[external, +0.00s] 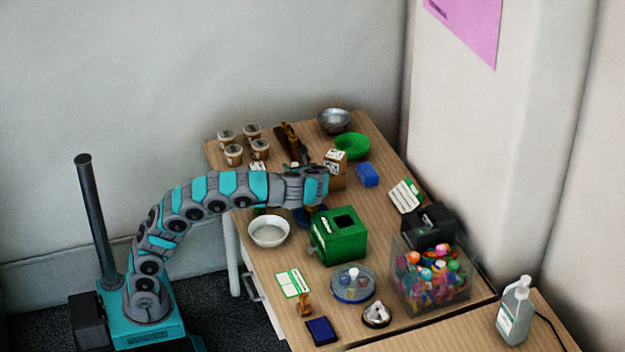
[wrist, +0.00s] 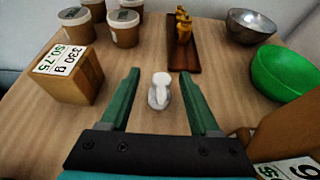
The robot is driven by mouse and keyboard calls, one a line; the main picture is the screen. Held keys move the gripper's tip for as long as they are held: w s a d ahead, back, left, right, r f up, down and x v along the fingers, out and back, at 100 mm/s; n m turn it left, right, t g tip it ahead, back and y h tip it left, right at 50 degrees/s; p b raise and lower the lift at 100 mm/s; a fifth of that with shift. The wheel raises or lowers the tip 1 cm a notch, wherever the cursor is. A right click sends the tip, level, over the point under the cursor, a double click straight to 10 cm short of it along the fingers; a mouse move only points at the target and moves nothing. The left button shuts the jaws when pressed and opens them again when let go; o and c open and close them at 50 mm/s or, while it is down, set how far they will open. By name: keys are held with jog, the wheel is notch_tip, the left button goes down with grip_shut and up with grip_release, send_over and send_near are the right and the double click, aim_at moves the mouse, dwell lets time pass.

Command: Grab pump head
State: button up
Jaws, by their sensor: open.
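In the external view my gripper (external: 316,186) is over the middle of the table, and the pump head cannot be made out there.
A wooden block with a price label (wrist: 68,75) is left of the fingers. Lidded cups (wrist: 124,28), a dark tray (wrist: 169,55), a metal bowl (wrist: 250,26) and a green bowl (wrist: 284,72) stand beyond. A green box (external: 338,240) and a white bowl (external: 268,231) are nearer.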

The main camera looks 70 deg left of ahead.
aim_at(294, 163)
jog(key=x, duration=0.4)
grip_shut()
dwell(0.4)
